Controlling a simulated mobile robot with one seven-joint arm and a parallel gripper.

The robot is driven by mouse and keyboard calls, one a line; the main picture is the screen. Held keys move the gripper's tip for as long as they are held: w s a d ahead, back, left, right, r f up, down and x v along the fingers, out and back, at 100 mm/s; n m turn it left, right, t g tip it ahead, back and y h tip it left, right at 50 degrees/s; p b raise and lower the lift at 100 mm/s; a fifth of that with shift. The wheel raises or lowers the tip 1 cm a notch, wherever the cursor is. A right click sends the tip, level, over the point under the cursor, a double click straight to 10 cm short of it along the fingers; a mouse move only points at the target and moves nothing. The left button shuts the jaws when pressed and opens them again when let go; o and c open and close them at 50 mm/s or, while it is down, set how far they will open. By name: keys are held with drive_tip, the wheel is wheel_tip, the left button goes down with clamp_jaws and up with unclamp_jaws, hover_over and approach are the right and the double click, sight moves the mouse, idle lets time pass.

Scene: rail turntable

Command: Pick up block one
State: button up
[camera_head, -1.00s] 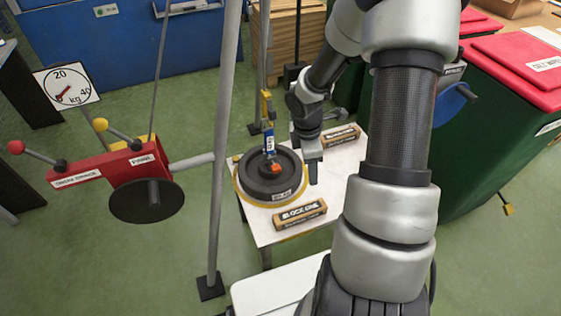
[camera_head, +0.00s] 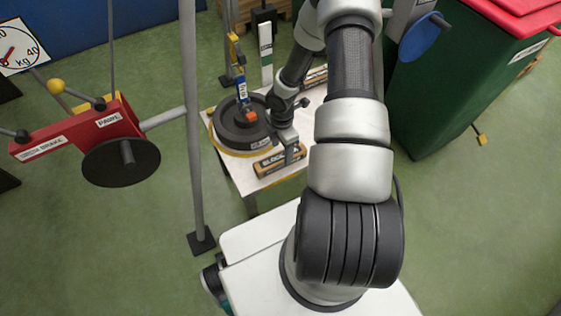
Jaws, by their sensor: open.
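Block one (camera_head: 268,166) is a brown wooden bar with a dark label, lying on the near part of the white table (camera_head: 300,178). My gripper (camera_head: 296,154) is open, pointing down at the right end of block one and covering part of its label. I cannot tell from this angle whether the fingers straddle the block or touch it.
Another wooden block (camera_head: 316,76) lies further back, partly hidden by my arm. A grey post (camera_head: 192,130) and a red brake lever box (camera_head: 85,133) stand left.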

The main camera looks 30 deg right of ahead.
sight(280, 156)
drive_tip(key=f, duration=0.2)
drive_tip(key=f+b, duration=0.1)
drive_tip(key=f, duration=0.3)
drive_tip(key=shift+w, duration=0.35)
drive_tip(key=shift+r, duration=0.1)
drive_tip(key=c, duration=1.3)
